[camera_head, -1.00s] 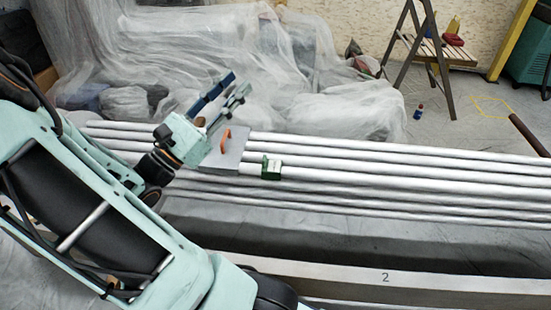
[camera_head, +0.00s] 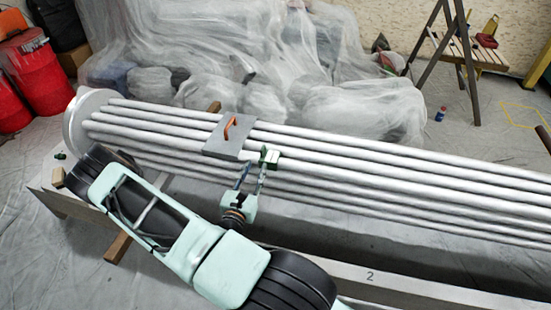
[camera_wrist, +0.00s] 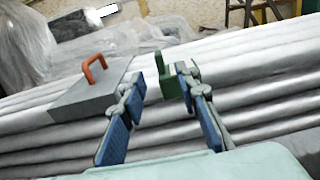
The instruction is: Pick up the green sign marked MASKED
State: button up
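A small green sign (camera_head: 264,158) with a pale face sits on the silver pipes, just right of a grey plate. Any lettering on it is too small to read. In the wrist view the green sign (camera_wrist: 166,80) is upright beyond my fingertips, nearer the right finger, which partly overlaps it. My gripper (camera_head: 256,168) is at the near side of the sign, its fingers pointing toward it. In the wrist view my gripper (camera_wrist: 160,78) has its two blue-padded fingers wide apart with nothing held. Whether a fingertip touches the sign, I cannot tell.
The grey plate (camera_head: 222,146) with an orange handle (camera_head: 229,127) lies on the pipes (camera_head: 400,178) close left of the sign. A beam marked 2 (camera_head: 400,283) runs in front. Sheeted objects (camera_head: 350,105) lie behind. Red drums (camera_head: 32,75) stand at the far left.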

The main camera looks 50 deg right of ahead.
aim_at(261, 153)
jog(key=b+x, duration=0.2)
jog(key=x, duration=0.7)
jog(key=shift+w+d+r+b, duration=0.15)
jog(key=shift+d+r+b, duration=0.05)
jog(key=shift+b, duration=0.1)
grip_shut()
